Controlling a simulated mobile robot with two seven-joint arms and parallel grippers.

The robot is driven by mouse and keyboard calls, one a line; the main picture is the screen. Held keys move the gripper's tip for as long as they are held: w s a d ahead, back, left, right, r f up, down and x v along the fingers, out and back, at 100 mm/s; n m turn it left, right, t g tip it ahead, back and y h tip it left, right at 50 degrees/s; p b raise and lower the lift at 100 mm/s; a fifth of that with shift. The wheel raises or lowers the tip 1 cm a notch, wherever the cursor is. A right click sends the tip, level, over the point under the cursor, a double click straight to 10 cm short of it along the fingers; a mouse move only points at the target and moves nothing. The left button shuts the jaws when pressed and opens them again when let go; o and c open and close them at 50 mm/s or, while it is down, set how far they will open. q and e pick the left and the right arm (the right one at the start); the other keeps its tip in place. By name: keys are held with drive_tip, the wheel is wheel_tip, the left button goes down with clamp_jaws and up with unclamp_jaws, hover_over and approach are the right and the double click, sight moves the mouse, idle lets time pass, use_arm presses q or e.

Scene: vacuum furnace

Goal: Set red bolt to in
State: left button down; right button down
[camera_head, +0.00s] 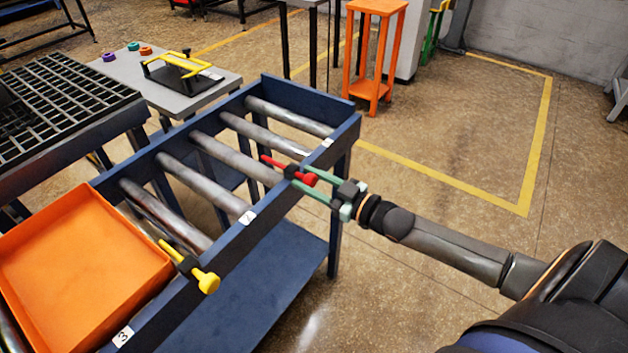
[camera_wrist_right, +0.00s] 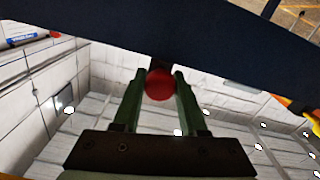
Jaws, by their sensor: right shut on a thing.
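The red bolt (camera_head: 306,179) runs through a black block on the near side rail of the blue roller stand. Its red tip points in over the rollers and its red knob is on the outer side. My right gripper (camera_head: 322,187) reaches in from the right with green fingers. In the right wrist view the round red knob (camera_wrist_right: 159,84) sits between the two fingers (camera_wrist_right: 158,95), which are shut on it. My left gripper is not in view.
A yellow bolt (camera_head: 205,279) sits further along the same blue rail (camera_head: 248,222). An orange tray (camera_head: 85,262) rests on the rollers at the left. A grey table (camera_head: 190,100) stands behind. The floor to the right is clear.

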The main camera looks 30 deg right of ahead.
drive_tip(key=shift+r, duration=0.1)
drive_tip(key=shift+c, duration=2.2)
unclamp_jaws()
drive_tip(key=shift+w, duration=0.15)
drive_tip(key=v, duration=1.2)
drive_tip(key=shift+s+p, duration=0.25)
drive_tip(key=shift+p, duration=0.2)
drive_tip(key=shift+d, duration=0.1)
drive_tip(key=s+a+f+m+g+h+p, duration=0.1)
drive_tip(key=s+a+f+m+g+h, duration=0.1)
drive_tip(key=s+a+f, duration=0.3)
drive_tip(key=s+a+f+m+g+h+p, duration=0.1)
drive_tip(key=s+a+f+g, duration=0.4)
drive_tip(key=a+f, duration=0.6)
wheel_tip(320, 180, down, 2)
drive_tip(key=shift+s+a+f+m+g+h+p, duration=0.1)
drive_tip(key=shift+s+a+m+g+h+p, duration=0.25)
drive_tip(key=shift+m+h, duration=0.45)
